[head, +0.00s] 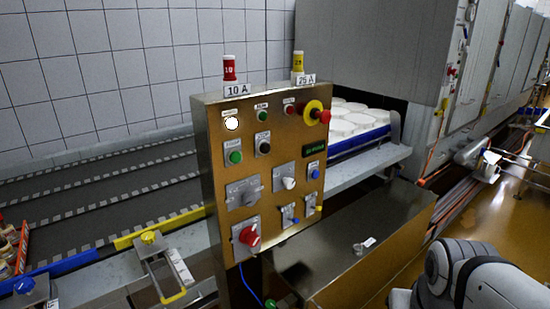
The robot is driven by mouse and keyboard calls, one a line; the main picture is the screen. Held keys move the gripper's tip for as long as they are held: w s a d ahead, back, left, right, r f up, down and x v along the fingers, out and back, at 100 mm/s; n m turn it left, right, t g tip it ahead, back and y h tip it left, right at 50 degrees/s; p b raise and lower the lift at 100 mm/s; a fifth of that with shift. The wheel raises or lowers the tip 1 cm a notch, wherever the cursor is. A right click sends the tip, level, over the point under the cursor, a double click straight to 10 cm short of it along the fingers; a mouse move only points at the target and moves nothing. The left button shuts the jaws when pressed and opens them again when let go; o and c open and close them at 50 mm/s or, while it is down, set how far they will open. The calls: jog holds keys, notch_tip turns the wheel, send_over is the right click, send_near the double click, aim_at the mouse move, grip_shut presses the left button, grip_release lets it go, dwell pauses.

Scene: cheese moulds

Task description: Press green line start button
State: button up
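A brass-coloured control panel (219,185) stands upright in the middle of the head view. A larger green button (235,157) sits at its left, below a lit white lamp (232,123). A smaller green button or lamp (262,115) is in the top row, left of a red one (289,109). A black button (264,148) is right of the larger green button. The panel labels are too small to read. Part of my arm shows at the bottom right, apart from the panel.
The panel also carries a red emergency stop (323,116) on yellow, a blue button (315,173), a red rotary switch (249,236) and several other switches. A metal cabinet (390,225) adjoins it at right. White moulds (347,127) stand behind. A dark conveyor (110,205) lies left.

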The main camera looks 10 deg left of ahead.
grip_shut()
dwell(0.8)
